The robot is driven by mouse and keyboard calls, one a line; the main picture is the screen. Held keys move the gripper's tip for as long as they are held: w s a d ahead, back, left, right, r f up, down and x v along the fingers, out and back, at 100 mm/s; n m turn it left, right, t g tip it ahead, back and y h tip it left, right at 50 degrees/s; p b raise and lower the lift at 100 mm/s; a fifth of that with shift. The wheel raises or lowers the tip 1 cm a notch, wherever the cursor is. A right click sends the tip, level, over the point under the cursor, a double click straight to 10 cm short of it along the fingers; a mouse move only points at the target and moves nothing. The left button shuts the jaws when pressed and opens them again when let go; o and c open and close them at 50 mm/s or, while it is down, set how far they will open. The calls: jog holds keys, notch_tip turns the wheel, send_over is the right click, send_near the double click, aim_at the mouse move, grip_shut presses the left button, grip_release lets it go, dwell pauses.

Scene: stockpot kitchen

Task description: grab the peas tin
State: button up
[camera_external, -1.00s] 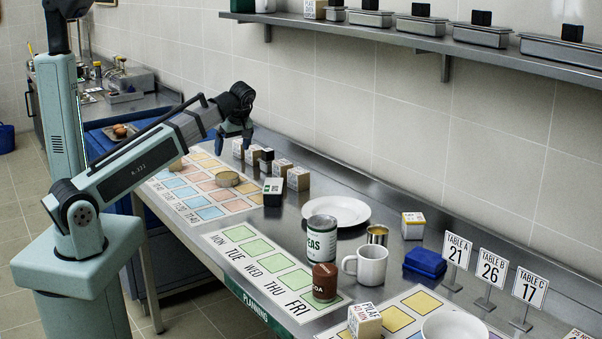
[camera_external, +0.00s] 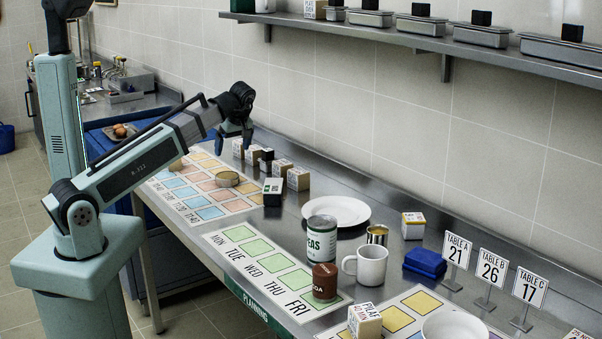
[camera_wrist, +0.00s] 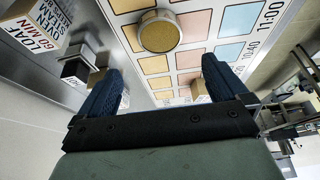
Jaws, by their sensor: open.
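The peas tin (camera_external: 319,237) stands upright on the steel counter in the external view, white and green with a metal rim and lettering that ends in "EAS". It is behind a smaller brown tin (camera_external: 325,281), which covers part of its lower front. My gripper (camera_external: 233,139) is over the far left part of the counter, well away from the peas tin. In the wrist view my gripper (camera_wrist: 165,88) has its two dark fingers wide apart with nothing between them. The peas tin is not in the wrist view.
A white mug (camera_external: 367,265), a small open tin (camera_external: 377,235) and a white plate (camera_external: 337,210) stand close to the peas tin. Below my gripper are a round tin (camera_wrist: 159,31) and several small boxes. A wall shelf (camera_external: 420,38) runs above the counter.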

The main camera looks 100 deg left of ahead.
jog(key=m+t+h, duration=0.1)
jog(key=m+t, duration=0.6)
jog(key=m, duration=1.5)
send_near(324, 233)
jog(key=s+a+r, duration=0.1)
jog(key=s+a, duration=0.1)
jog(key=a, duration=0.2)
jog(key=shift+w+d+x, duration=0.1)
jog(key=shift+x, duration=2.1)
jog(key=shift+w+d+x, duration=0.1)
jog(key=shift+d+x, duration=0.05)
jog(key=shift+x, duration=2.1)
jog(key=shift+w+d+x, duration=0.1)
jog(key=shift+x, duration=2.1)
jog(key=shift+c, duration=0.4)
